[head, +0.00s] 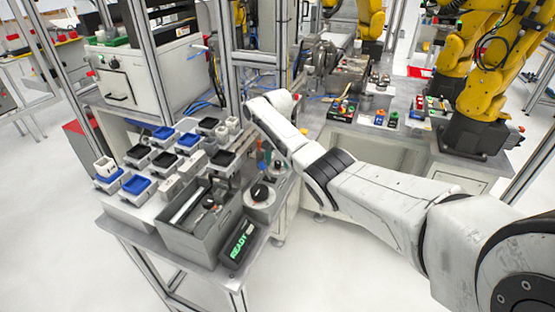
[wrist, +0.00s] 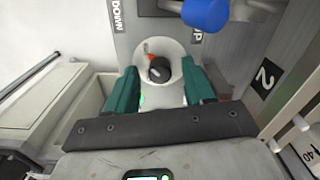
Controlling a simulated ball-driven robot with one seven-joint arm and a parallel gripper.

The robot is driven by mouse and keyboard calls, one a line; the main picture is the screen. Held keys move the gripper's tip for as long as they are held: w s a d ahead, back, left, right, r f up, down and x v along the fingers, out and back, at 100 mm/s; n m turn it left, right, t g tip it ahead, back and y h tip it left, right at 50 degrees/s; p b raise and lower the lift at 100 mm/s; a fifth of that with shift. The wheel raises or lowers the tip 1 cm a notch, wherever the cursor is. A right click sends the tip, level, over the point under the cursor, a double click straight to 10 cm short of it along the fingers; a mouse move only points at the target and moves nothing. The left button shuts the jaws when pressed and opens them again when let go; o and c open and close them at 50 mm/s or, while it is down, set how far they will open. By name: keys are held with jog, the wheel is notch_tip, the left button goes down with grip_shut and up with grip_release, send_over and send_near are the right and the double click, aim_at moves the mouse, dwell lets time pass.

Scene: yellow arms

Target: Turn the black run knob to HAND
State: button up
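The black run knob (wrist: 159,70) shows in the wrist view on a pale round plate, with a small orange-red mark beside it. In the head view, a black knob (head: 260,191) on a round grey base appears to be the same one. My gripper (wrist: 161,84) is open, with one teal finger on each side of the knob. Gaps show between the knob and both fingers, and I cannot tell their height above it. In the head view my gripper (head: 264,157) points down near the knob and is small. No HAND label is readable.
A blue round-ended part (wrist: 205,14) lies beyond the knob, near DOWN and UP labels. A grey bin (head: 190,235) with tools and a READY display (head: 238,243) stand near the knob. Several blue and black trays (head: 164,132) crowd the table's left. Yellow arms (head: 490,75) stand right.

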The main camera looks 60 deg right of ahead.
grip_shut()
jog(key=shift+n, duration=0.3)
jog(key=n, duration=0.3)
jog(key=shift+n, duration=0.3)
jog(key=n, duration=0.4)
jog(key=shift+n, duration=0.3)
jog(key=n, duration=0.9)
jog(key=shift+r, duration=0.1)
dwell(0.4)
